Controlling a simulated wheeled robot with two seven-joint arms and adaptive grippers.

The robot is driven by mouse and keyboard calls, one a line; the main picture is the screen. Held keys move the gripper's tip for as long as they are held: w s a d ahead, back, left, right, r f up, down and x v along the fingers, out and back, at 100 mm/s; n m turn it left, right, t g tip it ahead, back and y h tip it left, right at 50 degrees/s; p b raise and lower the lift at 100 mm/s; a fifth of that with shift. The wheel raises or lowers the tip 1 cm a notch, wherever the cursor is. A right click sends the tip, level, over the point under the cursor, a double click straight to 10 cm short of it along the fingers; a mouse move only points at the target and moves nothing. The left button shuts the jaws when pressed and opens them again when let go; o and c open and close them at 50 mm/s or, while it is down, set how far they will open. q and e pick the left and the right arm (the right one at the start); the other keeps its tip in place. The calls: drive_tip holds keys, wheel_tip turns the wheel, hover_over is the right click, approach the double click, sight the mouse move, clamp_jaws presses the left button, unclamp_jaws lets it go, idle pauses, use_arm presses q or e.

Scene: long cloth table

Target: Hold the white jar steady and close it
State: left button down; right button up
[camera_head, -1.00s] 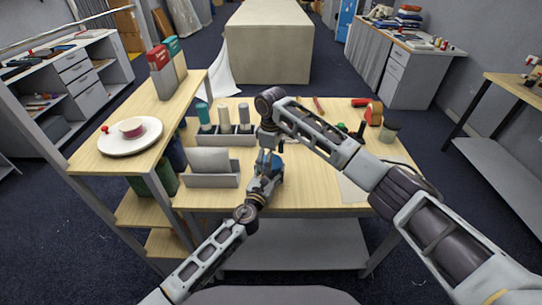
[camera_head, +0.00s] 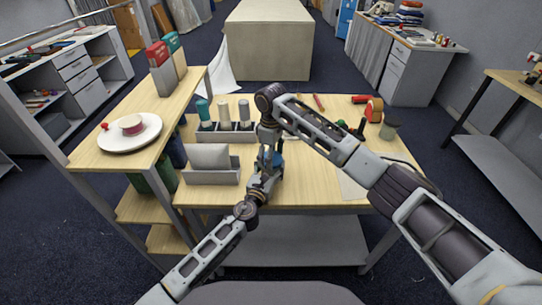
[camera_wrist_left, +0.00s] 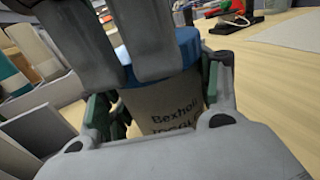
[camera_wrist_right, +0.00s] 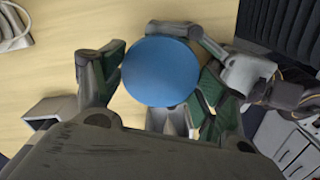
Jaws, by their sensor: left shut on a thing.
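The white jar (camera_wrist_left: 165,105) stands upright in the left wrist view, with dark lettering on its side. Its blue lid (camera_wrist_right: 161,71) is seen from above in the right wrist view and sits at the jar's top; whether it is fully seated is hidden. My left gripper (camera_head: 268,168) is shut around the jar's body, its green pads on both sides. My right gripper (camera_head: 269,142) points down over the lid, its fingers on either side of it. I cannot tell whether those pads touch the lid.
A grey holder (camera_head: 210,177) stands just left of the jar, with a rack of several bottles (camera_head: 228,137) behind it. A tape roll (camera_head: 374,109) and a dark container (camera_head: 389,130) are at the right. Bare tabletop (camera_head: 315,185) lies right of the jar.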

drive_tip(key=o, duration=0.5)
drive_tip(key=shift+c, duration=0.2)
drive_tip(key=shift+r, duration=0.2)
wheel_tip(320, 180, up, 12)
drive_tip(key=shift+f, duration=0.2)
idle(0.4)
use_arm(q)
drive_tip(key=shift+c, duration=1.3)
unclamp_jaws()
